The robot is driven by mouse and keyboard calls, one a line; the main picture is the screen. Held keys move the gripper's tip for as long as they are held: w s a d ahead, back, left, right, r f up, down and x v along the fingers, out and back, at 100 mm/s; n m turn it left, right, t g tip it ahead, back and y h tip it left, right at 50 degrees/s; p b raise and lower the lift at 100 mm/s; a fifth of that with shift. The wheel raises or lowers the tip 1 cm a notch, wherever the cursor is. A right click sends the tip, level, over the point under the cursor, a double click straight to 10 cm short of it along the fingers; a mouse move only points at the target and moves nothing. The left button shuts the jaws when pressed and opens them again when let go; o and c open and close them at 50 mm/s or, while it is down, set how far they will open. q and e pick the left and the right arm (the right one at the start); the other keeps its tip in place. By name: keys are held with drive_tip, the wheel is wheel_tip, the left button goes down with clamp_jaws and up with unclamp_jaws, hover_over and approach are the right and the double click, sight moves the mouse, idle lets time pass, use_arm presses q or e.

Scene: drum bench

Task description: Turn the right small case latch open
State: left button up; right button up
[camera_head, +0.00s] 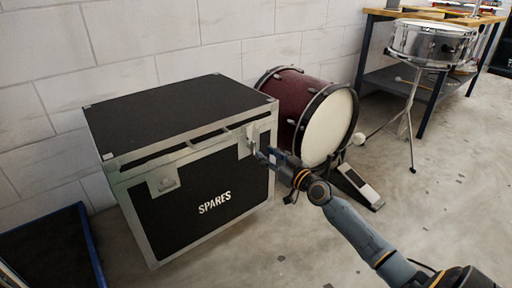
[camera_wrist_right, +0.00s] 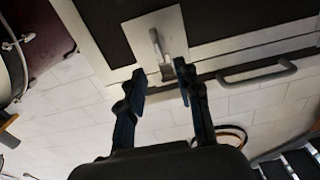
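The black case (camera_head: 170,220) marked SPARES has pale metal edging and stands on the floor, lid down. Its right latch (camera_head: 245,148) is at the upper right of the front face, partly hidden by my right gripper (camera_head: 259,156). In the right wrist view the latch (camera_wrist_right: 156,42) is a pale plate with a metal lever on it. My right gripper (camera_wrist_right: 160,73) is open there, its two dark fingertips on either side of the lever's end. I cannot tell whether they touch it. The left latch (camera_head: 163,182) is clear of the arm. My left gripper is not in view.
A dark red bass drum (camera_head: 288,90) with a pedal (camera_head: 358,186) stands close to the case's right. A snare drum (camera_head: 432,43) on a stand and a workbench are farther right. A bar handle (camera_wrist_right: 257,72) shows beside the latch.

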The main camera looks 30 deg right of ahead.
sight(255, 146)
drive_tip(key=shift+w+a+b, duration=0.15)
drive_tip(key=shift+w+b, duration=0.15)
drive_tip(key=shift+w, duration=1.25)
drive_tip(key=shift+w+a+b, duration=0.15)
drive_tip(key=shift+w+b, duration=0.1)
drive_tip(key=shift+w, duration=1.25)
drive_tip(key=shift+c, duration=0.4)
clamp_jaws()
